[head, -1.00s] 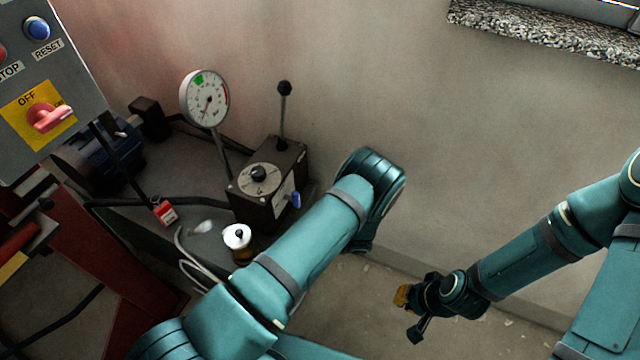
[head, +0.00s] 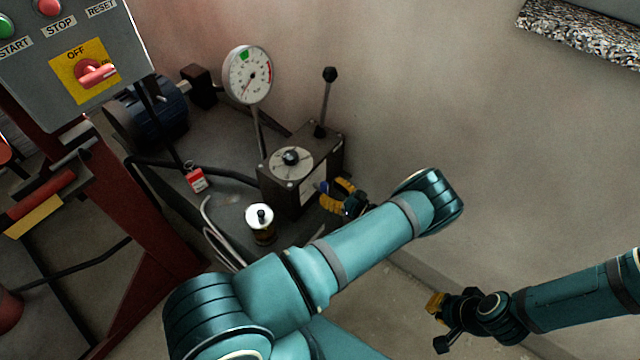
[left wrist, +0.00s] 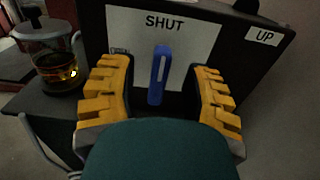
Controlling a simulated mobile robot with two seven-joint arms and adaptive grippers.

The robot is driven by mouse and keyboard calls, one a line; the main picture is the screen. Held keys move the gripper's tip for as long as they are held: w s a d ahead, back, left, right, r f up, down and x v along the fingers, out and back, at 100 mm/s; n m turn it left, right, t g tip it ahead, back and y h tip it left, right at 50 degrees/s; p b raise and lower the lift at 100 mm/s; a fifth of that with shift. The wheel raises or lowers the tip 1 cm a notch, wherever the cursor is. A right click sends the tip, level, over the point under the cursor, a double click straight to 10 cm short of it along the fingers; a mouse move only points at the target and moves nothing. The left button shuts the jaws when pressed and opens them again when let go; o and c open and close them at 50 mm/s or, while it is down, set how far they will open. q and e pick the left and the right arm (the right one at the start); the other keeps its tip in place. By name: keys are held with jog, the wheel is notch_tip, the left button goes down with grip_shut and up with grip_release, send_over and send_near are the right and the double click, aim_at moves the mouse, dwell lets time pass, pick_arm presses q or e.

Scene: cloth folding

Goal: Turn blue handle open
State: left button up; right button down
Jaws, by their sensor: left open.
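The blue handle (left wrist: 158,76) stands nearly upright on a white plate (left wrist: 190,38) marked SHUT in the left wrist view. In the head view the blue handle (head: 323,187) shows small on the side of the dark valve box (head: 318,158). My left gripper (left wrist: 160,92) is open, its yellow-padded fingers on either side of the handle with visible gaps. In the head view my left gripper (head: 338,194) is at the box's side, partly behind my arm. My right gripper (head: 440,322) hangs low at the right, away from the box; its finger opening is unclear.
A dial gauge (head: 248,74) and a black-knobbed lever (head: 327,102) rise by the box. A glass-bodied cup with a white top (head: 261,222) stands in front. A control panel (head: 75,62) is at the left. A wall (head: 440,120) lies behind.

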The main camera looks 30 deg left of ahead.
aim_at(328, 189)
pick_arm(q)
jog(key=shift+w+a, duration=0.2)
jog(key=shift+a, duration=1.95)
grip_shut()
